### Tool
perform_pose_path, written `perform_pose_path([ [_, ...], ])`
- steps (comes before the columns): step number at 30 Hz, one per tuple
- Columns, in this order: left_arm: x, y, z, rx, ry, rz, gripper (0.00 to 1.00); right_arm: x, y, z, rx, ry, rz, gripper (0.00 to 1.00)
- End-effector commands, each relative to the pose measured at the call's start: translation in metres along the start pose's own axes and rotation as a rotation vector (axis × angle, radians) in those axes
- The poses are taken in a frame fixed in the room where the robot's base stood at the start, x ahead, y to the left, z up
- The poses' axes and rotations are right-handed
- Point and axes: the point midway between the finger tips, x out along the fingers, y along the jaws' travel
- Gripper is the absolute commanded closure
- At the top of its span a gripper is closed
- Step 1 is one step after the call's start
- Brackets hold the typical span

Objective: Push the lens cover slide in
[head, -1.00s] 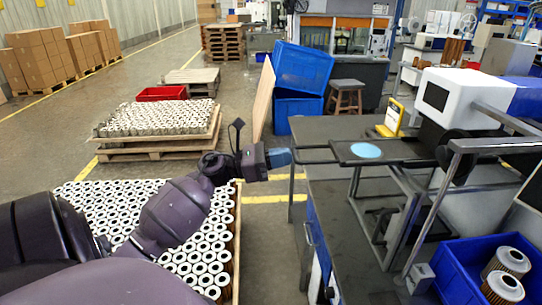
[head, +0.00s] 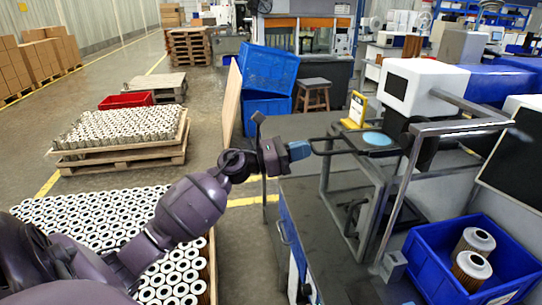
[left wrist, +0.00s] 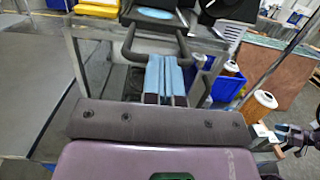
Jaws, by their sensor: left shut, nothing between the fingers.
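The lens cover slide (head: 352,141) is a dark flat plate with a light blue disc (head: 378,139) and a loop handle (head: 322,146) sticking out to the left, toward my arm. My left gripper (head: 302,150) is shut and empty, its blue fingertips at the outer end of the handle. In the left wrist view the blue fingers (left wrist: 165,76) are together, in front of the handle bar (left wrist: 150,58). I cannot tell whether they touch it. A dark gripper-like part (left wrist: 292,140) at the right edge may be my right gripper; its jaws are unclear.
A white machine (head: 422,88) stands behind the slide, with a grey metal frame (head: 405,190) around it. A blue crate (head: 425,245) with filter cartridges (head: 475,240) sits at the right. A yellow sign (head: 356,110) stands behind the slide. A pallet of filters (head: 60,215) lies left.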

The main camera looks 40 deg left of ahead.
Motion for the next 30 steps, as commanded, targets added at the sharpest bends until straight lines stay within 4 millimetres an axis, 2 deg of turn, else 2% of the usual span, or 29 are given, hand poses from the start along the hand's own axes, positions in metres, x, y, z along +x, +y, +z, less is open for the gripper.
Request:
perform_pose_path([
  [1,0.015,0.000,-0.004,0.000,0.000,-0.003,1.00,0.001,0.000,0.002,0.000,-0.002,0.000,0.43],
  [6,0.053,0.001,-0.010,-0.001,0.000,-0.001,1.00,0.003,-0.001,-0.002,-0.001,0.007,-0.002,0.43],
  [12,0.082,0.002,-0.015,0.000,0.000,-0.001,1.00,0.009,-0.002,-0.009,-0.004,0.025,-0.006,0.43],
  [18,0.094,0.002,-0.017,-0.001,0.000,0.001,1.00,0.009,-0.002,-0.011,-0.005,0.029,-0.006,0.43],
  [30,0.096,0.002,-0.015,0.000,-0.004,0.001,1.00,0.008,-0.002,-0.009,-0.004,0.024,-0.005,0.43],
])
